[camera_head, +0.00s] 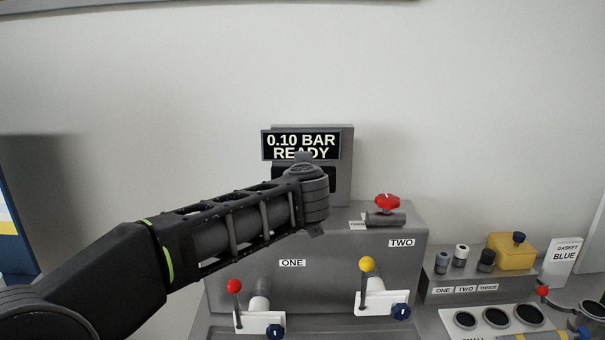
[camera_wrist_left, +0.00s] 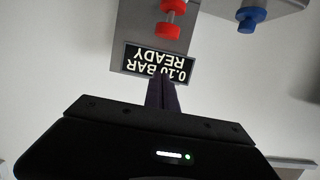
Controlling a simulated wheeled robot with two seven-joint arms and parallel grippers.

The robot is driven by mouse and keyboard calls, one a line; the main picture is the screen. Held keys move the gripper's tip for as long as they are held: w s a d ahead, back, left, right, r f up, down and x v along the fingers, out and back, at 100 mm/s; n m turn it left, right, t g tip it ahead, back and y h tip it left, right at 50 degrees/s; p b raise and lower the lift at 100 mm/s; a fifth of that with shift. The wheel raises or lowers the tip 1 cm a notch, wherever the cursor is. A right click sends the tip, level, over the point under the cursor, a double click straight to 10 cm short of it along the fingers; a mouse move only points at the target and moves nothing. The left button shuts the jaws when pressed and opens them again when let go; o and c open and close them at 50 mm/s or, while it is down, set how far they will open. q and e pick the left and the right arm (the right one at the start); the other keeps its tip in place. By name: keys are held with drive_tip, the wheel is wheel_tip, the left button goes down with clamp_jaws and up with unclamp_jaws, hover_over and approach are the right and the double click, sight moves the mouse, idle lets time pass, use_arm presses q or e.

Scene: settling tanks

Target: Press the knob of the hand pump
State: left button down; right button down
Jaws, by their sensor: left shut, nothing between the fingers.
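I cannot tell for sure which part is the hand pump. In the left wrist view, which is upside down, a red knob (camera_wrist_left: 172,28) on a short stem shows in front of a grey housing, and a blue knob (camera_wrist_left: 250,17) shows to its right. My left gripper (camera_wrist_left: 161,84) has its dark fingers together, empty, in front of the display, apart from both knobs in the picture. The display (camera_head: 301,141) reads "0.10 BAR READY". In the head view my left arm covers the area below the display and hides the gripper. My right gripper is not in view.
The grey cabinet has a red-knobbed lever (camera_head: 234,287), a yellow-knobbed lever (camera_head: 367,265) and a red valve handle (camera_head: 388,203) on top. At right are a yellow box (camera_head: 512,254) with a dark blue knob, and a "GASKET BLUE" card (camera_head: 562,260).

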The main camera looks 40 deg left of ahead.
use_arm(q)
drive_tip(key=w+a+f, duration=0.5)
drive_tip(key=w+f, duration=0.1)
drive_tip(key=w, duration=0.1)
drive_tip(key=shift+a+f+b, duration=0.2)
drive_tip(key=shift+b, duration=0.25)
wheel_tip(320, 180, down, 3)
drive_tip(key=shift+f+b, duration=0.15)
drive_tip(key=shift+b, duration=0.3)
